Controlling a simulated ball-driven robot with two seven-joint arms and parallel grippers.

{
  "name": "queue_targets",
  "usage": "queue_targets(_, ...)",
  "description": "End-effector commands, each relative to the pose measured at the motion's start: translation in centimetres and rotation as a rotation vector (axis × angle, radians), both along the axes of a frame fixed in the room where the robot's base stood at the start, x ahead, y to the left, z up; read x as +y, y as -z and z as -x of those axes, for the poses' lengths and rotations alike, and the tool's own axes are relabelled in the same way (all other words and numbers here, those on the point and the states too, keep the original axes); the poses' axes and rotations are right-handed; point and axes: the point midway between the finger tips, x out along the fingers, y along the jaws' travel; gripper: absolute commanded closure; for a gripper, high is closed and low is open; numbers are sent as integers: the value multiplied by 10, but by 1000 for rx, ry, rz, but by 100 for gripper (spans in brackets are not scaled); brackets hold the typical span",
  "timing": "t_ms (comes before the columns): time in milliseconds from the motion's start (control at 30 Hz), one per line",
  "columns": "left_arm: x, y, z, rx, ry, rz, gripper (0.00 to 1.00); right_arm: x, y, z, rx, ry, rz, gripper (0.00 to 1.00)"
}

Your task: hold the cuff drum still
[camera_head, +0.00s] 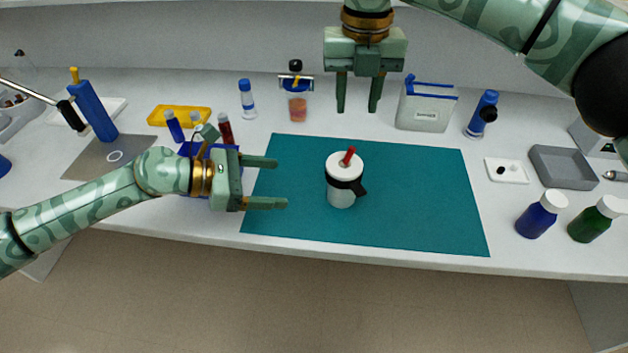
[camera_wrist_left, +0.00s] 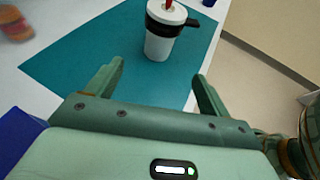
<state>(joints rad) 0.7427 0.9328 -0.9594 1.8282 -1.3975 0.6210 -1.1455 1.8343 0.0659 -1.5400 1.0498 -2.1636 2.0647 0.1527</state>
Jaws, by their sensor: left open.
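The cuff drum, which I take to be the white cylinder (camera_head: 341,194) with a black band, a black side handle and a red peg on top, stands upright on the teal mat (camera_head: 420,215). It also shows in the left wrist view (camera_wrist_left: 158,46), beyond the fingertips. My left gripper (camera_head: 282,183) is open and empty, to the left of the drum, its fingers pointing toward it and apart from it. In the left wrist view the gripper (camera_wrist_left: 158,72) has clear mat between its fingers. My right gripper (camera_head: 357,110) is open and empty, above and behind the drum, fingers pointing down.
Behind the mat stand an orange-filled bottle (camera_head: 298,105) and a white box with blue trim (camera_head: 425,108). A blue tray (camera_head: 196,190) with vials lies behind my left gripper. Blue (camera_head: 535,220) and green (camera_head: 588,224) bottles stand at right. The mat around the drum is clear.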

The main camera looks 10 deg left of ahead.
Motion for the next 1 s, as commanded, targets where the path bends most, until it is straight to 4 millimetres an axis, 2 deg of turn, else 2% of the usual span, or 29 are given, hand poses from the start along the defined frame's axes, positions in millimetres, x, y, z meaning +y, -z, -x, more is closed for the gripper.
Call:
queue_targets(167,-26,10,-10,-2,1,4,19,0,0,0,0,0,0,64)
queue_targets(600,-110,48,-45,1,-1,5,19,0,0,0,0,0,0,64)
queue_targets(800,-130,57,-54,2,-3,3,19,0,0,0,0,0,0,64)
queue_targets(1000,-135,60,-56,1,-4,2,19,0,0,0,0,0,0,64)
